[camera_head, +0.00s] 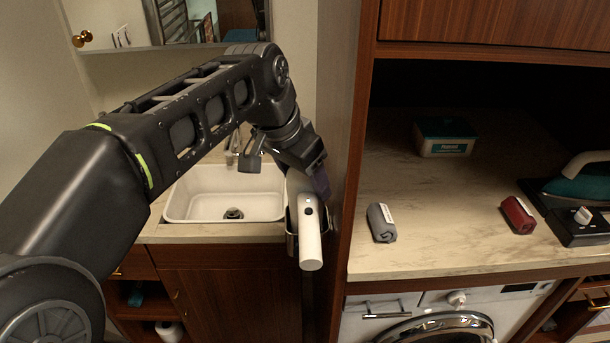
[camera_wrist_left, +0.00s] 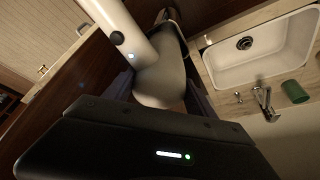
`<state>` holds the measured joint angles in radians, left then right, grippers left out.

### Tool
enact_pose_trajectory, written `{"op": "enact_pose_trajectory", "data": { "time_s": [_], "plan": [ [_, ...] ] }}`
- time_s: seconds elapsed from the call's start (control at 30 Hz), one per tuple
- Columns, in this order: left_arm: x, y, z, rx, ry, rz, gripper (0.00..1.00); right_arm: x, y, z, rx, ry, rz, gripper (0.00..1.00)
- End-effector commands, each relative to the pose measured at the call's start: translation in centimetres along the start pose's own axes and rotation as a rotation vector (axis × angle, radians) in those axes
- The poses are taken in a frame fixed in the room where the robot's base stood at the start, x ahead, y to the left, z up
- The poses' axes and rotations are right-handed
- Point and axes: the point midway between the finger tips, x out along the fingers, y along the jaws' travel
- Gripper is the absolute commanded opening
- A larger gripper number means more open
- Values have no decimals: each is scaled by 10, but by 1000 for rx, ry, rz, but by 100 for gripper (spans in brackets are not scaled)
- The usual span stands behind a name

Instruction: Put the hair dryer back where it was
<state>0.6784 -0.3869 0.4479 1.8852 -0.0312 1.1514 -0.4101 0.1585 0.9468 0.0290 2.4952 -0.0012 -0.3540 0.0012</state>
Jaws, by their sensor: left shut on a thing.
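The white hair dryer (camera_head: 309,238) hangs at the side panel between the sink and the laundry counter, its handle pointing down. A dark holder (camera_head: 291,240) with a metal rim is around or right beside it; I cannot tell how deep the dryer sits in it. My left gripper (camera_head: 312,180) is shut on the dryer's upper part. In the left wrist view the dryer's white body (camera_wrist_left: 160,80) lies between my fingers, with the handle running to the upper left. My right gripper is in neither view.
The white sink (camera_head: 225,195) is just left of the dryer. The laundry counter (camera_head: 440,225) to the right holds a grey roll (camera_head: 381,223), a red roll (camera_head: 517,215), a teal-lidded box (camera_head: 444,138) and an iron (camera_head: 580,178). The tall panel (camera_head: 347,150) stands close to my gripper.

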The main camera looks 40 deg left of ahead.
Motion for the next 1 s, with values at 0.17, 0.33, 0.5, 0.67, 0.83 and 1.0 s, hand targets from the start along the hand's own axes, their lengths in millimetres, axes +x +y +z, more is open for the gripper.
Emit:
{"op": "enact_pose_trajectory", "data": {
  "time_s": [0.17, 0.33, 0.5, 0.67, 0.83, 1.0],
  "plan": [
    [0, 0, -1, 0, 3, -1, 0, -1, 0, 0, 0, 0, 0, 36],
    [2, 0, 0, 0, 3, -1, 0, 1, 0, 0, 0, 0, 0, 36],
    [3, 0, 0, -1, 1, 0, 74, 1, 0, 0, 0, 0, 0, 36],
    [3, 0, 0, -1, 1, 0, 74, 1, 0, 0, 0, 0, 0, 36],
    [0, 0, -1, -1, 1, -1, 74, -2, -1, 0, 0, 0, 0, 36],
    [-15, 0, -2, 1, 5, -2, 74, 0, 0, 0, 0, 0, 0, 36]
  ]
}}
